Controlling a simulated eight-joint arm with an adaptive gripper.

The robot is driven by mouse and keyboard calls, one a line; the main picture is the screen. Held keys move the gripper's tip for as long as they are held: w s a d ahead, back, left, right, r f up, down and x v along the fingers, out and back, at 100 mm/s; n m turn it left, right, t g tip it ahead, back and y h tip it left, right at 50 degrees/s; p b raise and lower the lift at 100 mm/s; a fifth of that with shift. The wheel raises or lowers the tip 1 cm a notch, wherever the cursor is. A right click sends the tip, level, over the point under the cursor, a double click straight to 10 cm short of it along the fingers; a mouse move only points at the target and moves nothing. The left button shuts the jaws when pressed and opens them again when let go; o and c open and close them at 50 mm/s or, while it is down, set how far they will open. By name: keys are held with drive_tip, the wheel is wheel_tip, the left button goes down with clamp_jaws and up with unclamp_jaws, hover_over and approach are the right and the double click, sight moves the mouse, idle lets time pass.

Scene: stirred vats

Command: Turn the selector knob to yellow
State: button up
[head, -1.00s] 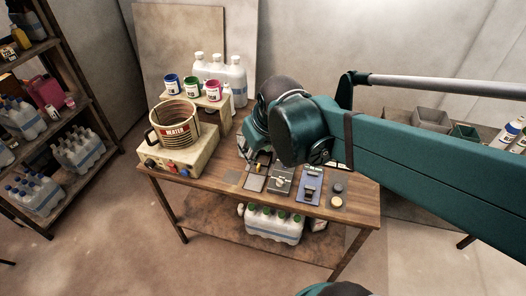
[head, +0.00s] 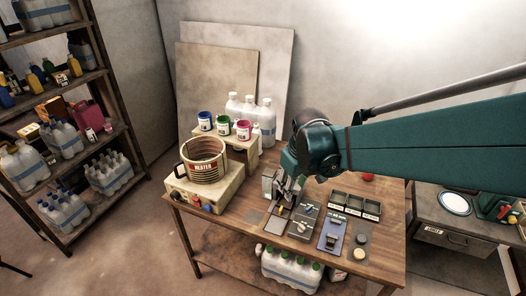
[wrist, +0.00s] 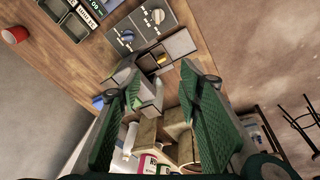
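A dark panel (head: 304,222) lies flat on the wooden table; in the wrist view (wrist: 140,45) it carries a pale round knob (wrist: 157,15) and a bluish knob (wrist: 127,37). I cannot tell which knob is the selector or where it points. Beside it is a grey-framed unit (wrist: 181,45) with a small yellow part (wrist: 161,59). My gripper (head: 284,198) points down over the table, close to this unit. In the wrist view its two green fingers (wrist: 163,75) are spread apart with nothing held between them. Contact with the unit cannot be made out.
A heater base (head: 198,192) with a metal pot (head: 205,166) stands at left, with paint cans and bottles behind. A red cup (wrist: 14,34) is farther off.

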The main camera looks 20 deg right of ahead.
sight(309, 207)
drive_tip(key=w+d+f+g, duration=0.1)
drive_tip(key=d+f, duration=0.2)
drive_tip(key=w+d+f+n+g+p, duration=0.1)
drive_tip(key=d+f, duration=0.3)
drive_tip(key=w+d+f, duration=0.1)
drive_tip(key=d+f, duration=0.2)
drive_tip(key=f, duration=0.1)
drive_tip(key=shift+w+d+n+g+y+p, duration=0.25)
drive_tip(key=shift+w+n+g+y+p, duration=0.05)
drive_tip(key=shift+w+n+g, duration=0.1)
drive_tip(key=shift+d+f, duration=0.1)
drive_tip(key=shift+f, duration=0.1)
drive_tip(key=shift+f+b, duration=0.3)
drive_tip(key=shift+f, duration=3.6)
drive_tip(key=c, duration=0.9)
